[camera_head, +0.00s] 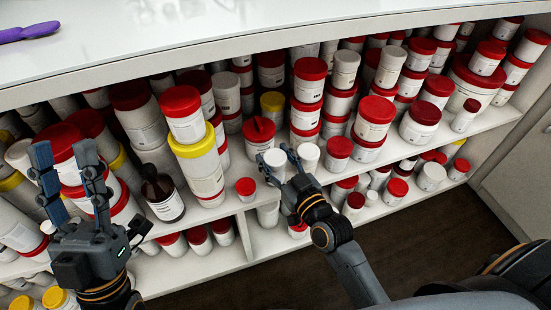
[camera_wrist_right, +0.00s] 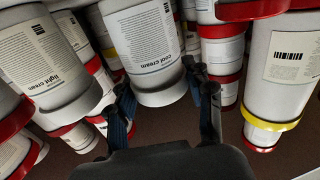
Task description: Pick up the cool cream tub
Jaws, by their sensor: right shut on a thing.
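The cool cream tub is white with a white lid; its printed label reads "cool cream" in the right wrist view (camera_wrist_right: 150,42). In the head view its pale top (camera_head: 274,157) shows at the front of the middle shelf. My right gripper (camera_head: 277,160) is shut on this tub, with a finger on each side; the fingers (camera_wrist_right: 162,98) also flank it in the right wrist view. I cannot tell whether the tub touches the shelf. My left gripper (camera_head: 65,155) is open and empty, fingers upward, in front of the left shelves.
A tall yellow-banded tub (camera_head: 200,165) is further left. The white counter (camera_head: 250,30) overhangs the crowded shelves. Dark floor (camera_head: 430,225) is clear in front.

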